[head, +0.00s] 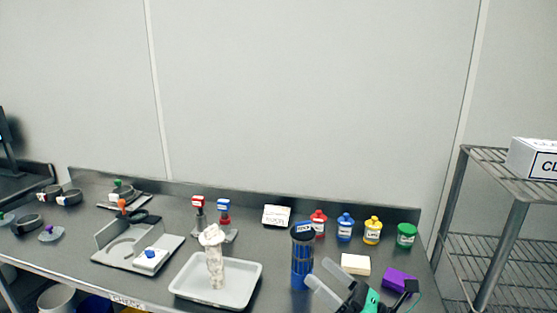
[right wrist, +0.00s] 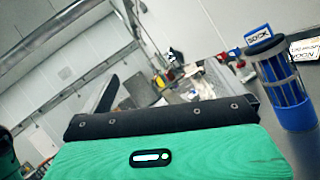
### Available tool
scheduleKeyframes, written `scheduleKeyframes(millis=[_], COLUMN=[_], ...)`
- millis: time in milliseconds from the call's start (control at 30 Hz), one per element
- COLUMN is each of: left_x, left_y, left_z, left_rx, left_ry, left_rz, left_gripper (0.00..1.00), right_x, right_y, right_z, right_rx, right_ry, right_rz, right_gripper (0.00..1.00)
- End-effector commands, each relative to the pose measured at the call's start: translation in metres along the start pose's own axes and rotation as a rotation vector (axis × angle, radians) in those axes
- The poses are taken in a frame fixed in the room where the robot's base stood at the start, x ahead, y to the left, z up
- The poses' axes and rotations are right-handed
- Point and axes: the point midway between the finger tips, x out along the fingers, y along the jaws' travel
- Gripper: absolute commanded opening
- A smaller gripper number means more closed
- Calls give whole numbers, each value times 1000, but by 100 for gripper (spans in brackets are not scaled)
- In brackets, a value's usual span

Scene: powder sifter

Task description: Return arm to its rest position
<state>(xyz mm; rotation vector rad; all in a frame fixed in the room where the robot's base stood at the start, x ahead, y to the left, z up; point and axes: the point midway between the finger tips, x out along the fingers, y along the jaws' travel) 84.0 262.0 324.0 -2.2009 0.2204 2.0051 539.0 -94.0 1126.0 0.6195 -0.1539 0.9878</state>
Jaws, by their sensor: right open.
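My right gripper (head: 318,272) is in the lower right of the head view, with its two pale fingers spread apart and nothing between them. Its green and black body also fills the lower part of the right wrist view. A blue cylinder with a dark, labelled top (head: 302,258) stands upright on the bench just left of the fingertips; it also shows at the right of the right wrist view (right wrist: 283,85). I cannot tell whether a fingertip touches it. My left gripper is not in view.
The grey bench (head: 75,235) holds a white tray (head: 258,271) with a pale, powdery-looking upright object (head: 214,262) on it. Red, blue, yellow and green bottles (head: 372,232) line the back. A cream block (head: 355,264) and a purple block (head: 398,279) lie near my right gripper. A wire rack (head: 510,185) stands right.

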Motion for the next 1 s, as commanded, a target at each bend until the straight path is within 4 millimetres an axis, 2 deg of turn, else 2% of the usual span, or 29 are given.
scheduleKeyframes(millis=[133, 267, 367, 500, 567, 700, 800, 1000], left_x=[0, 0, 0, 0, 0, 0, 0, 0], left_y=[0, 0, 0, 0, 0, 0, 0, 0], left_z=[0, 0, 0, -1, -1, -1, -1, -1], left_rx=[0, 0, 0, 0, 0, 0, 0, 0], left_ry=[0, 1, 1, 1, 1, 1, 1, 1], left_rz=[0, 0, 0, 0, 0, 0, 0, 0], left_gripper=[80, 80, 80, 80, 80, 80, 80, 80], right_x=[-30, -71, -110, -172, -199, -259, -290, -335], right_y=[-26, -55, -73, -85, -84, -65, -45, 0], right_z=[11, 5, -12, -51, -71, -121, -148, -186], right_rx=[389, 720, 967, 1293, 1421, 1673, 1790, 1929], right_ry=[-233, -432, -585, -803, -899, -1113, -1233, -1422], right_rz=[-229, -439, -606, -857, -969, -1232, -1392, -1660], right_gripper=[100, 100, 100, 100, 100, 100, 100, 100])
